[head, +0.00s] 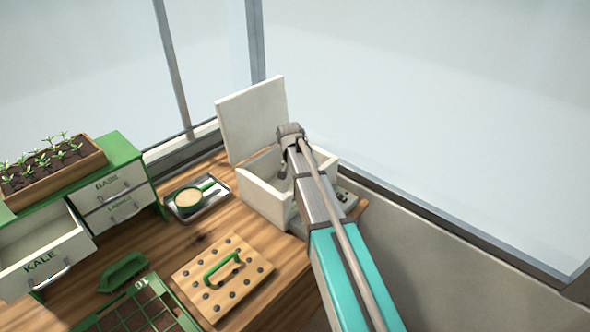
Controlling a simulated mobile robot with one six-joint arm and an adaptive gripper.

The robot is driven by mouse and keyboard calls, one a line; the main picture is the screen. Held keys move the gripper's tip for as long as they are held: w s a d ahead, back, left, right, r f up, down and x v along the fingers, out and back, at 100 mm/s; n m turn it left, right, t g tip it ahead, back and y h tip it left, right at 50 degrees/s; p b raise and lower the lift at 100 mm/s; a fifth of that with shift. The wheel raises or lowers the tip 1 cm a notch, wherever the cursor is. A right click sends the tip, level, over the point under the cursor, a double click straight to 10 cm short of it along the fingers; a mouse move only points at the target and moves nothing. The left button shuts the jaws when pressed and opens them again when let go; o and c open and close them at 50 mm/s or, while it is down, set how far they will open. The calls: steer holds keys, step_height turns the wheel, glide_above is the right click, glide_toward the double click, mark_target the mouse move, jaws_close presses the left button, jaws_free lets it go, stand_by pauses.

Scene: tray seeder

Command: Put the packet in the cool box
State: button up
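The cool box (262,203) is a white box with its lid (252,118) raised, at the back right of the bench. My arm comes in from the lower right and crosses in front of it. My gripper (283,170) is at the end of the arm, small and dark, over or just inside the box opening. Its fingers are mostly hidden, so I cannot tell whether they are open or shut. I see no packet; the inside of the box is largely hidden by my arm.
A green drawer cabinet (126,150) stands at left, its KALE drawer (42,258) pulled out, a seedling planter (60,182) on top. A wooden dibber board (190,272), green scoop (122,270) and green seed tray (172,299) lie in front.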

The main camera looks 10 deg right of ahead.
steer(key=shift+p+v, duration=1.05)
steer(key=shift+v, duration=0.35)
stand_by(0.4)
